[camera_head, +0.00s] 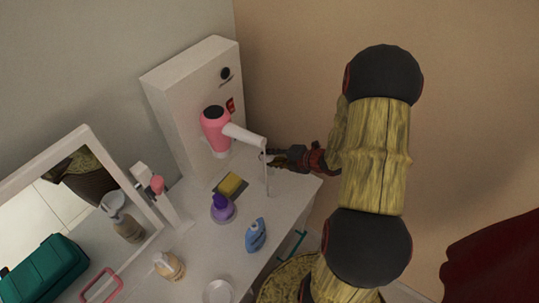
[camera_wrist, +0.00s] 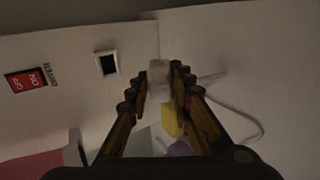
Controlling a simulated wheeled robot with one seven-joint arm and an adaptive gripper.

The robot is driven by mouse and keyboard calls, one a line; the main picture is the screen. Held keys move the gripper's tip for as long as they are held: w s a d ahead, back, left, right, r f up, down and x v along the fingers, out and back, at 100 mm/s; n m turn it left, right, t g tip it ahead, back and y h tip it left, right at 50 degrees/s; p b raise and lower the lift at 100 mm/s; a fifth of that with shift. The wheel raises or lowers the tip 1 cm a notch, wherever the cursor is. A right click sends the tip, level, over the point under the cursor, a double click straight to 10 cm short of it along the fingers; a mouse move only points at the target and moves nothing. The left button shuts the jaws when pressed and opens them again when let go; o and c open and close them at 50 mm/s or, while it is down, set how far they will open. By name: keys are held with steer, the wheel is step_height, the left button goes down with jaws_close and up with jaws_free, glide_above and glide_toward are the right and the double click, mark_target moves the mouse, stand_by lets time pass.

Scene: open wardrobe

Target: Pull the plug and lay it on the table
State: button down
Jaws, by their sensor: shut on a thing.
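My gripper (camera_head: 270,157) is shut on a small white plug, which shows between the fingertips in the wrist view (camera_wrist: 158,78). It holds the plug above the far right end of the white table (camera_head: 291,190). A pale cord (camera_wrist: 236,114) trails on the right in the wrist view and hangs down to the table in the head view. The dark round socket (camera_head: 225,74) on the white box is apart from the plug; it shows as a dark square opening in the wrist view (camera_wrist: 107,63).
A pink hair dryer (camera_head: 213,131) hangs on the white box (camera_head: 170,88), near a red switch (camera_head: 231,104). A yellow sponge (camera_head: 230,184), purple bottle (camera_head: 222,208) and blue bottle (camera_head: 255,236) stand nearby. A mirror (camera_head: 70,215) is at left. Bare table lies near the right corner.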

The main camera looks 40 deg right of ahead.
steer(key=shift+f+b, duration=2.95)
steer(key=shift+b, duration=0.2)
steer(key=c, duration=1.5)
jaws_free()
steer(key=o, duration=0.3)
steer(key=shift+r, duration=0.1)
steer(key=s+r+p, duration=0.1)
steer(key=r+p, duration=0.1)
steer(key=s+r+p, duration=0.1)
steer(key=r+p, duration=0.1)
steer(key=p, duration=0.1)
steer(key=s+d+r+p, duration=0.1)
steer(key=r+p, duration=0.2)
steer(key=shift+s, duration=0.1)
